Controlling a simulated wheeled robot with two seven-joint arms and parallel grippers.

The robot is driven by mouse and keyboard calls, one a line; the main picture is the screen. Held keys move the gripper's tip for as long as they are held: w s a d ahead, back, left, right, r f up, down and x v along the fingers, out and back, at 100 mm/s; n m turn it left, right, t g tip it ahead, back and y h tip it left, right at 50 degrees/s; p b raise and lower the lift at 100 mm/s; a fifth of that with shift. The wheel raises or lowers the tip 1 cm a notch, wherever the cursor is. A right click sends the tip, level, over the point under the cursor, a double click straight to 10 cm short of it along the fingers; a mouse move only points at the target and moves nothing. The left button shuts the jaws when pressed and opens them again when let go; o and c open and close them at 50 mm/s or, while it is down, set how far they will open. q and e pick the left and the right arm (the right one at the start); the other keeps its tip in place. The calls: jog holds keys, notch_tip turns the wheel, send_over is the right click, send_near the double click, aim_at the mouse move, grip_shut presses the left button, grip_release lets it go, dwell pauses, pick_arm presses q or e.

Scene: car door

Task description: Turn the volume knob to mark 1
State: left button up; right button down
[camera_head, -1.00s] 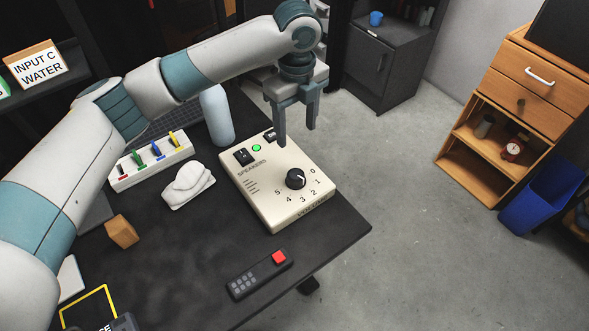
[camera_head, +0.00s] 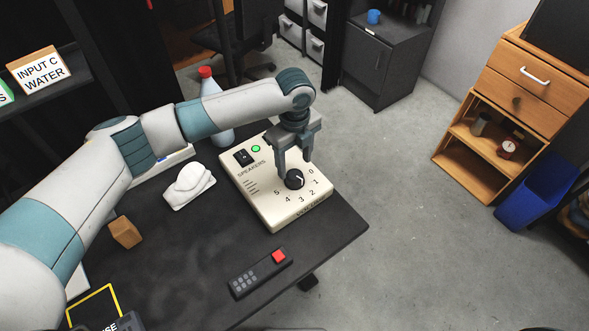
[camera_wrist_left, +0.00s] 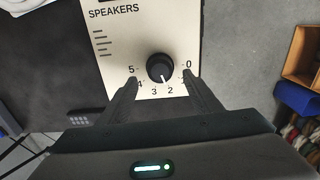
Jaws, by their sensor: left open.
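The volume knob (camera_head: 295,179) is a round black dial on the cream speaker box (camera_head: 257,213), with marks 0 to 5 around it. In the left wrist view the knob (camera_wrist_left: 160,68) has its white pointer line toward mark 2. My left gripper (camera_head: 294,167) is open and points down just over the knob. In the left wrist view its two fingers stand on either side of the knob, apart from it, near the 4 and 1 marks. I cannot tell the exact height of the fingertips. My right gripper is not in view.
The speaker box also has a black switch (camera_head: 243,157) and a green light (camera_head: 256,149). A white object (camera_head: 190,187), a remote (camera_head: 260,273) with a red button and a wooden block (camera_head: 125,232) lie on the dark table (camera_head: 200,255). A red-capped bottle (camera_head: 207,84) stands behind.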

aim_at(294, 175)
pick_arm(q)
jog(key=shift+f+p, duration=0.45)
jog(key=shift+f, duration=2.2)
jog(key=c, duration=1)
